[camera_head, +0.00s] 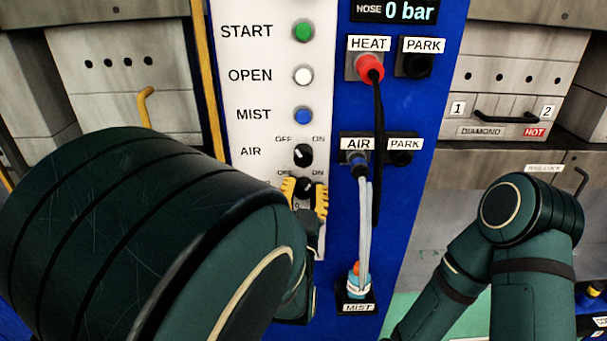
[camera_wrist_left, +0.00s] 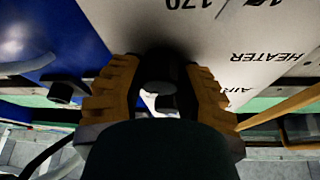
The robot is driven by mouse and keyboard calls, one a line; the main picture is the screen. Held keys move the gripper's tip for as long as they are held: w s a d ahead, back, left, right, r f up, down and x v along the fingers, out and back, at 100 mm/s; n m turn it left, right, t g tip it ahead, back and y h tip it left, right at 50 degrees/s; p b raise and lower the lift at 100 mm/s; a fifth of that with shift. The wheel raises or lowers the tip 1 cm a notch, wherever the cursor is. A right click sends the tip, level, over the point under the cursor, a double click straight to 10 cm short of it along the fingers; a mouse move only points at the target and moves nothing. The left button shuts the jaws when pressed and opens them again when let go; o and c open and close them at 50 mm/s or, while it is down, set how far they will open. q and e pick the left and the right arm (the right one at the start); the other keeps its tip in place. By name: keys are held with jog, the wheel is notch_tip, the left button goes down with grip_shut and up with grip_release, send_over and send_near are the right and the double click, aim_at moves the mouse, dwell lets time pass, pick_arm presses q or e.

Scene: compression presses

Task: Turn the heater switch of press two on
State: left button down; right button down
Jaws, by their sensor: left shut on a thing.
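The heater switch is a black rotary knob (camera_head: 304,188) low on the white control panel (camera_head: 257,100), under the AIR knob. OFF and ON are printed above it. My left gripper (camera_head: 304,198) is shut on this knob, one yellow finger on each side. In the left wrist view the dark knob (camera_wrist_left: 162,72) sits between the fingers, and the word HEATER appears upside down on the panel. In the head view my left arm covers the knob's row label. The knob's pointer is too hidden to read. My right gripper is out of view; only its arm shows.
Above are the AIR knob (camera_head: 304,155) and the blue MIST (camera_head: 303,116), white OPEN (camera_head: 303,75) and green START (camera_head: 303,31) buttons. Right of the panel, a red HEAT plug (camera_head: 370,68) and hoses hang on the blue column. A handled press drawer (camera_head: 505,116) stands farther right.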

aim_at(305, 130)
pick_arm(q)
jog(key=c, duration=0.6)
grip_release()
jog(key=shift+w, duration=0.15)
jog(key=shift+r, duration=0.1)
notch_tip(305, 130, up, 10)
jog(key=shift+f, duration=0.1)
